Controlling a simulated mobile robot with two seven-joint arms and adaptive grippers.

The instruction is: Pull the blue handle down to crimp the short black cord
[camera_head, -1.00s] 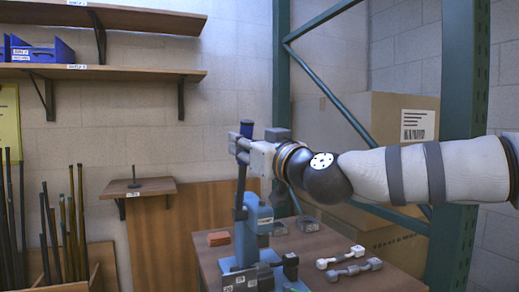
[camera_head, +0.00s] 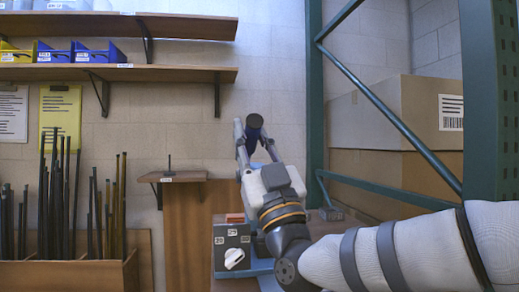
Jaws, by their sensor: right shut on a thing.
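The blue handle (camera_head: 254,121) shows its dark round end toward me, tilted out of upright. My right gripper (camera_head: 248,140) is shut on the handle, with a finger on either side of it near the end. The light blue crimping press (camera_head: 259,268) stands below, mostly hidden by my gripper and wrist. A dark block (camera_head: 231,236) with number labels is at its front, with a white piece (camera_head: 234,258) on its face. I cannot make out the short black cord. My left gripper is not in view.
A cardboard box (camera_head: 397,115) and a green rack post (camera_head: 490,100) stand at the right, behind my right arm. A small wall shelf (camera_head: 180,176) and a wooden bin (camera_head: 75,274) of dark rods are at the left.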

